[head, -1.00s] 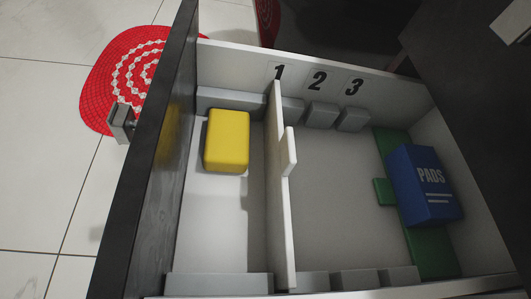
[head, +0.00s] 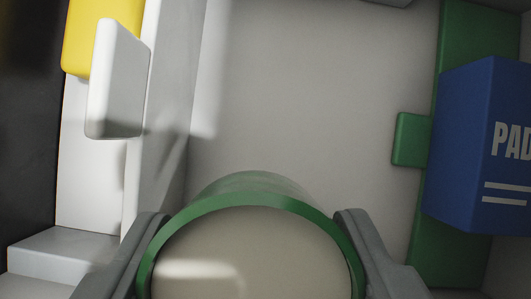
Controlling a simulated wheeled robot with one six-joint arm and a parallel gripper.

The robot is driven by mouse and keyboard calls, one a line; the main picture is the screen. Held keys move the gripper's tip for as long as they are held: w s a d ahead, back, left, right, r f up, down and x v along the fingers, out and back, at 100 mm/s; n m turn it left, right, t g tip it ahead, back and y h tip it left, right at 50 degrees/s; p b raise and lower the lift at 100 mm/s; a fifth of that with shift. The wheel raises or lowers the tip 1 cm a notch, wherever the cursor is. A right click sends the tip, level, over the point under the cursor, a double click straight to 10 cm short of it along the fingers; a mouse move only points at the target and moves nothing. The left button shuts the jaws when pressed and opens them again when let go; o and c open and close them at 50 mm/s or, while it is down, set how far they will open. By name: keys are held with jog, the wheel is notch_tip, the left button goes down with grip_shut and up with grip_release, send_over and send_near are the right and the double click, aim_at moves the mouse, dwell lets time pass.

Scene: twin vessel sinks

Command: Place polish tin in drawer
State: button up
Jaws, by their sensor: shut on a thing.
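The polish tin (head: 252,258) is round, with a green rim and a pale face, at the bottom of the head view. My gripper (head: 250,228) is shut on it, one grey finger on each side. The tin is over the wide right compartment of the open drawer (head: 300,90), just right of the white divider (head: 165,130). I cannot tell whether it touches the drawer floor. The lower part of the tin is cut off by the picture edge.
A blue PADS box (head: 475,150) stands at the right against a green strip (head: 462,262) with a small green tab (head: 411,140). A yellow block (head: 85,35) sits left of the divider, from which a white handle-like plate (head: 118,80) sticks out. The compartment's middle floor is clear.

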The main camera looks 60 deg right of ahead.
jog(key=shift+f, duration=4.6)
jog(key=shift+f, duration=0.1)
jog(key=o, duration=0.7)
jog(key=shift+o, duration=0.2)
jog(key=v, duration=1.2)
